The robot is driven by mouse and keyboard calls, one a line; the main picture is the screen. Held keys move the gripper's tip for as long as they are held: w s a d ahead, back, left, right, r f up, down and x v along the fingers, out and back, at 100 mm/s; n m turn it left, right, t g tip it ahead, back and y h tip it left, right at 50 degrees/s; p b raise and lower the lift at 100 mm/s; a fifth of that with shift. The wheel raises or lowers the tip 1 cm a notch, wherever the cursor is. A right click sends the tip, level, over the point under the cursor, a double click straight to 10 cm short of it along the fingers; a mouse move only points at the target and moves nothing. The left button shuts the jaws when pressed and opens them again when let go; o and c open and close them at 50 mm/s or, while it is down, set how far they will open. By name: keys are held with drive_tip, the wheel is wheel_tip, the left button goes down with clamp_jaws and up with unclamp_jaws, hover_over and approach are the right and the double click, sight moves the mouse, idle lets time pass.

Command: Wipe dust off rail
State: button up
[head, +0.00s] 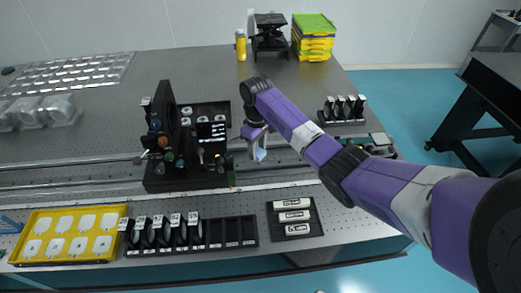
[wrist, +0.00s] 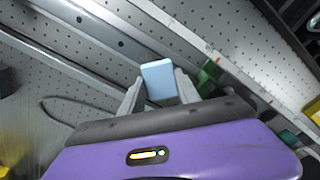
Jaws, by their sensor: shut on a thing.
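My gripper (head: 257,146) is shut on a small light blue block (head: 261,154), which looks like a wiping pad. In the wrist view the blue block (wrist: 158,82) sits between the two grey fingers (wrist: 159,90). A long grey metal rail (head: 75,186) runs left to right across the optical table, and part passes behind the black optics stand. In the wrist view the rail (wrist: 75,52) runs diagonally at the upper left. The block is over or close to the rail, right of the stand; I cannot tell whether they touch. I cannot make out dust on the rail.
A black stand with optics (head: 170,150) is close left of my gripper. A yellow tray (head: 33,237), a black rack (head: 228,232) and a labelled black box (head: 313,219) line the front edge. Several small mounts (head: 343,106) stand at right. The back middle of the table (head: 190,70) is clear.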

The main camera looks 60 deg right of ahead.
drive_tip(key=shift+r, duration=1.35)
